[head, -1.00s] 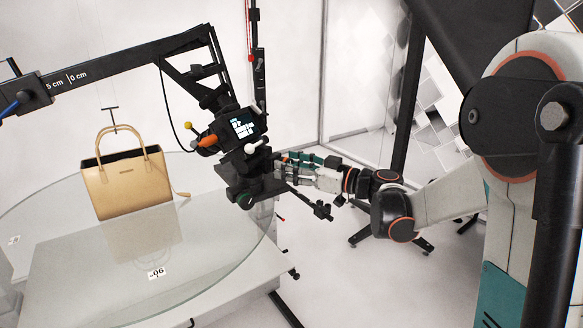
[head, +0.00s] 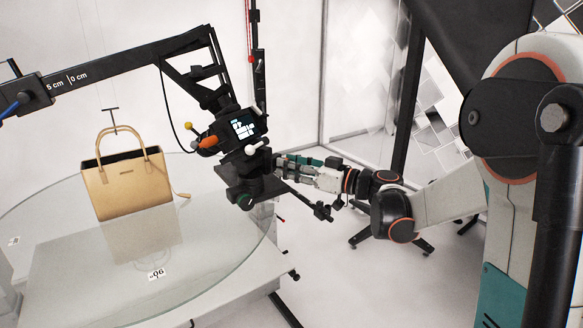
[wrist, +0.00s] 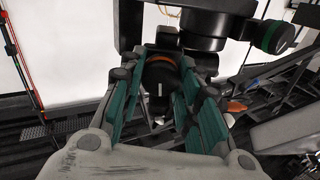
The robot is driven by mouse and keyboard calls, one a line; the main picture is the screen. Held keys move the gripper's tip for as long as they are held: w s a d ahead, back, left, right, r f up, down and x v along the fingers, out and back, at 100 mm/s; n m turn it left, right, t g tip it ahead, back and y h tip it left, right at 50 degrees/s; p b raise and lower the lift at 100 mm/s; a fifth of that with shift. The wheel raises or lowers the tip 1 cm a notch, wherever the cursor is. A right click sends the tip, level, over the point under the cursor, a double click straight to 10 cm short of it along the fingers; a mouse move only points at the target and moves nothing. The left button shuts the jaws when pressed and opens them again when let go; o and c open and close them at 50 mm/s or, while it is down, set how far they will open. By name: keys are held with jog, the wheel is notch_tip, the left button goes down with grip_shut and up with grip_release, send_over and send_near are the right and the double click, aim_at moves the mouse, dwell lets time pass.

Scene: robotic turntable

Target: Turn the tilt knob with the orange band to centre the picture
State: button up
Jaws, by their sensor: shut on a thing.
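The tilt knob (wrist: 160,82) is dark and round, with an orange band and a short white mark on its face. In the wrist view it lies between the teal finger pads of my gripper (wrist: 167,64), which is shut on it. In the head view my gripper (head: 284,164) reaches from the right to the side of the camera head, and the knob is hidden there. The camera (head: 242,128) sits on the tilt head at the end of a black boom. Its screen shows a white-and-dark picture too small to read.
A tan handbag (head: 127,180) stands on the round glass turntable (head: 75,265) at left. The black boom (head: 120,66) crosses above it. An orange handle (head: 208,142) sticks out left of the camera. A dark bar (head: 312,206) extends below my gripper.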

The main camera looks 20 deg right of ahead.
jog(key=m, duration=1)
jog(key=shift+m, duration=0.3)
dwell(0.4)
jog(key=o, duration=1.1)
jog(key=shift+c, duration=0.2)
jog(key=shift+d, duration=0.15)
jog(key=v, duration=1.1)
jog(key=shift+s+d, duration=0.2)
jog(key=shift+s, duration=0.15)
